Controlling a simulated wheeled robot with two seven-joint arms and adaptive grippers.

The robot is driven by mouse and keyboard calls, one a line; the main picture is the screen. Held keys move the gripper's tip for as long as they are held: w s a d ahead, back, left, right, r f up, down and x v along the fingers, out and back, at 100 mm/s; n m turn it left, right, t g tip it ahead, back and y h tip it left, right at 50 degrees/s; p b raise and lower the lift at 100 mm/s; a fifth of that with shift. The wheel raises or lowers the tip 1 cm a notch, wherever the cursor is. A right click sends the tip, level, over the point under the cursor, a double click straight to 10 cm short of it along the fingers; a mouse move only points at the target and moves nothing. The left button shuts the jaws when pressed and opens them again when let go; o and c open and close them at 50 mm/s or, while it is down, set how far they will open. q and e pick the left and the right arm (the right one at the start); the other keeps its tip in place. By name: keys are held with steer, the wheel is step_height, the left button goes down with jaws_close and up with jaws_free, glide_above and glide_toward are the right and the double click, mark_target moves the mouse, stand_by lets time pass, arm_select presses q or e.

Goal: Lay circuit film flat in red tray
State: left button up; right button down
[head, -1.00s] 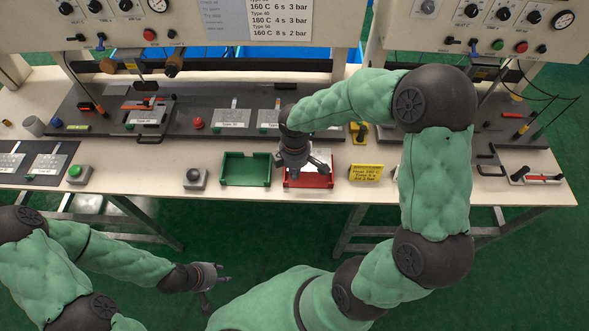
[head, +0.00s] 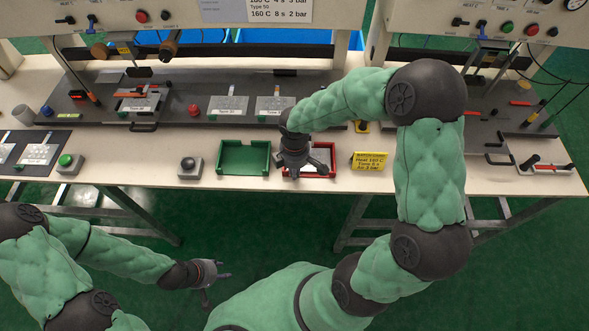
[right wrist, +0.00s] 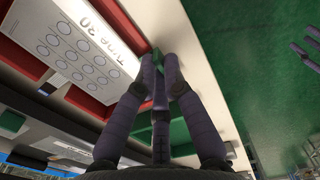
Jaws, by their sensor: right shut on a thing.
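The red tray (head: 332,158) stands near the front edge of the bench, right of a green tray (head: 244,172). The circuit film is a grey sheet with rows of circles, marked "Type 30"; it shows large in the right wrist view (right wrist: 72,45), over the red tray (right wrist: 97,106). My right gripper (right wrist: 157,60) is shut at the film's edge. In the head view this gripper (head: 300,168) covers the tray's front left part. Whether the film touches the tray floor cannot be told. My left gripper (head: 224,275) is open and empty, low in front of the bench.
A yellow sign (head: 369,161) stands right of the red tray. A black button box (head: 190,167) and a green button box (head: 69,163) stand to the left. More films (head: 228,105) lie on the dark press plate behind. Presses with control panels line the back.

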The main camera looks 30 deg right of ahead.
steer(key=shift+f, duration=0.4)
stand_by(0.6)
steer(key=c, duration=1.3)
jaws_free()
steer(key=shift+d, duration=0.1)
steer(key=shift+o, duration=0.2)
steer(key=shift+w+r, duration=0.1)
steer(key=shift+r, duration=0.05)
steer(key=shift+r, duration=0.4)
step_height(320, 180, up, 11)
steer(key=shift+s+f, duration=0.1)
steer(key=shift+s, duration=0.1)
